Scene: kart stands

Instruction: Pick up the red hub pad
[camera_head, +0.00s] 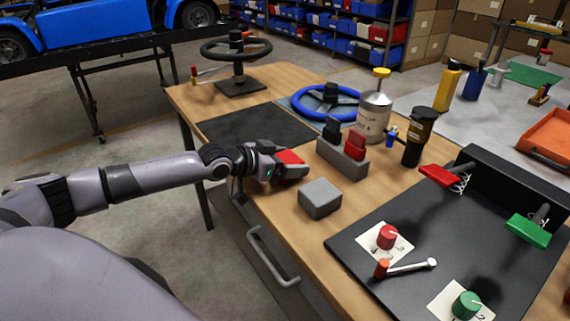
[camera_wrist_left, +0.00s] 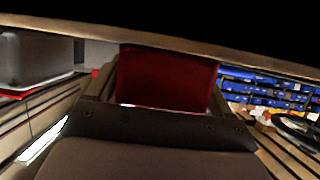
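The red hub pad (camera_head: 290,157) is at the end of my left arm, at the workbench's near-left edge. My left gripper (camera_head: 286,170) has its fingers on either side of the pad. In the left wrist view the dark red pad (camera_wrist_left: 166,78) fills the space between the fingers, which appear shut on it. The head view does not show clearly whether the pad touches the bench top. My right gripper is not in view.
A grey box (camera_head: 320,198) stands just right of the gripper. Behind it, a grey holder (camera_head: 342,157) carries black and red pieces. A black mat (camera_head: 255,124), blue steering wheel (camera_head: 326,101) and black panel with controls (camera_head: 410,235) are also on the bench.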

